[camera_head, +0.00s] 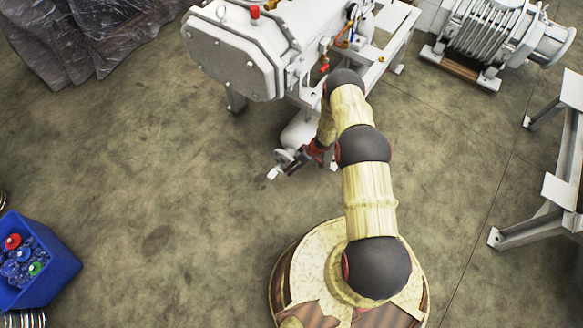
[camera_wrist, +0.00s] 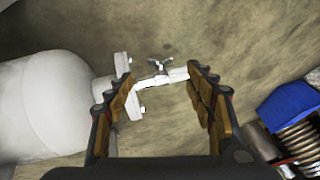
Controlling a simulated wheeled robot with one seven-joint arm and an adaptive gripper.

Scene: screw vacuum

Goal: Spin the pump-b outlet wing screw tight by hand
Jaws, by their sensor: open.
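The wing screw (camera_wrist: 158,66) shows in the wrist view as a small grey two-winged piece. It sits on the far side of a white bent clamp or pipe piece (camera_wrist: 150,82), beside a pale flange (camera_wrist: 122,72) of the white pump outlet body (camera_wrist: 58,105). My gripper (camera_wrist: 158,76) is open, with one finger left and one right of the clamp piece. The wing screw lies slightly beyond the fingertips, and I see no finger touching it. In the head view my gripper (camera_head: 298,160) is low beside the pump's outlet end; the screw is too small to tell there.
The large white pump (camera_head: 235,55) stands behind on a white frame (camera_head: 385,60). A blue crate (camera_head: 55,265) of coloured pieces is at the left, and it shows at the right of the wrist view (camera_wrist: 290,105). A white stand (camera_head: 530,235) is at right. Much floor is clear.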

